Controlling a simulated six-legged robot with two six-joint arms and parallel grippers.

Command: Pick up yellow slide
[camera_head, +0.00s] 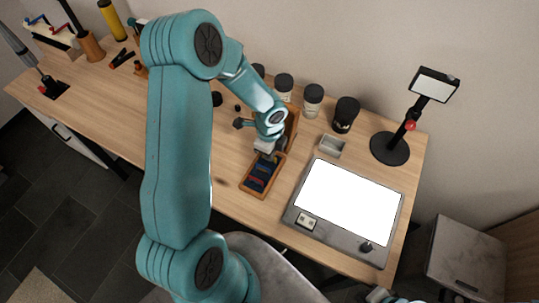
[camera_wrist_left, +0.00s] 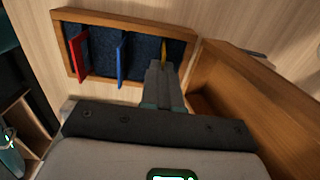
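The slide tray (camera_wrist_left: 66,18) is a wooden box with a dark blue lining. In the left wrist view it holds a red slide (camera_wrist_left: 80,54), a blue slide (camera_wrist_left: 122,50) and a yellow slide (camera_wrist_left: 165,46). My left gripper (camera_wrist_left: 165,70) has its fingers close together at the yellow slide, whose edge shows just past the tips; the rest is hidden by the fingers. In the head view the tray (camera_head: 262,190) lies below the left wrist, and the yellow slide is hidden there. My right gripper (camera_head: 378,295) shows only partly at the bottom edge.
A wooden box (camera_wrist_left: 250,85) stands close beside the tray. A lit white panel (camera_head: 347,200) lies to its right, with a small grey tray (camera_head: 331,146) behind it. Dark jars (camera_head: 313,98) stand at the back, and a lamp-like stand (camera_head: 390,147) at the far right.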

